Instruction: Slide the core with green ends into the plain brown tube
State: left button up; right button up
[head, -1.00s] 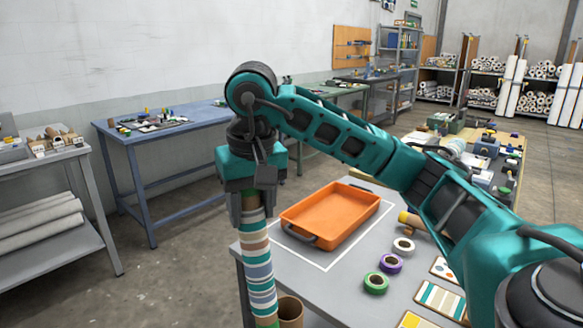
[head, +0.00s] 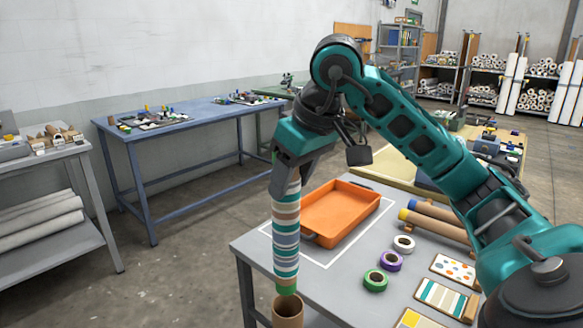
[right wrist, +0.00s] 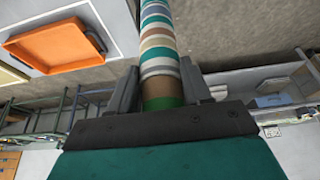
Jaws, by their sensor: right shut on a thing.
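The core with green ends (head: 286,232) is wrapped in a striped band of teal, white, brown and grey. My right gripper (head: 288,172) is shut on its upper end, and the core hangs nearly upright. In the right wrist view the core (right wrist: 158,40) runs out from between the fingers (right wrist: 162,92), with a green end close to the palm. The plain brown tube (head: 287,312) stands open end up at the bottom edge of the head view. The core's lower green end is right at or just above the tube's mouth; I cannot tell whether it is inside. My left gripper is out of view.
An orange tray (head: 340,210) lies on the grey table (head: 335,282) just right of the core. Tape rolls (head: 375,281), pattern cards (head: 440,297) and rolls with coloured ends (head: 435,228) lie further right. Open floor is to the left.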

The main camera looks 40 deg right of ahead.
aim_at(296, 208)
jog(key=shift+f, duration=0.45)
jog(key=shift+f+b, duration=0.75)
jog(key=shift+f, duration=0.55)
jog(key=shift+s, duration=0.1)
jog(key=shift+f+b, duration=1.6)
jog(key=shift+f, duration=0.15)
